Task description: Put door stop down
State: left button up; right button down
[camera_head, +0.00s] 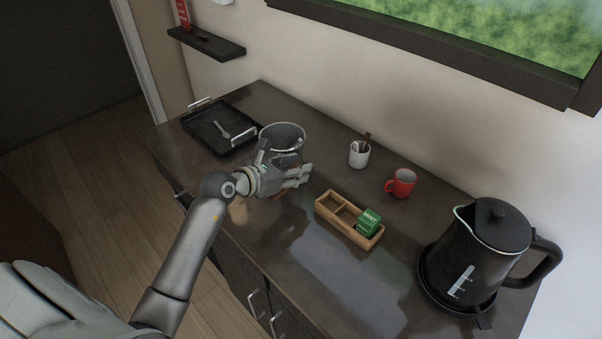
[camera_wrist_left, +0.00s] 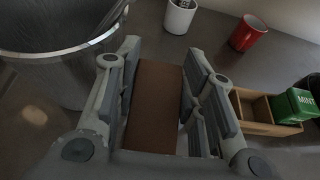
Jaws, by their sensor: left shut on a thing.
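My left gripper (camera_head: 297,176) is low over the dark counter (camera_head: 300,238), just in front of the metal bucket. In the left wrist view, its fingers (camera_wrist_left: 163,85) are shut on the door stop (camera_wrist_left: 155,105), a plain brown block lying lengthwise between them. In the head view the door stop is mostly hidden by the hand. I cannot tell whether it touches the counter. My right gripper is not in view.
The metal bucket (camera_head: 283,137) stands close behind the hand. A wooden box (camera_head: 337,221) with a green mint packet (camera_head: 369,221), a white cup (camera_head: 358,155), a red mug (camera_head: 401,183) and a black kettle (camera_head: 490,245) are to the right. A black tray (camera_head: 207,137) is at the left.

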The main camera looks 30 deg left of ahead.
pick_arm(q)
jog(key=d+r+b+v, duration=0.1)
jog(key=b+v, duration=0.2)
jog(key=v, duration=0.9)
jog(key=s+d+m+g+h, duration=0.5)
jog(key=s+d+m+h, duration=0.1)
jog(key=d, duration=0.6)
jog(key=shift+s+f+m+h, duration=0.15)
jog(key=shift+s+m+h, duration=0.15)
jog(key=shift+s+m, duration=0.25)
jog(key=shift+w, duration=0.15)
jog(key=shift+d, duration=0.1)
dwell(0.5)
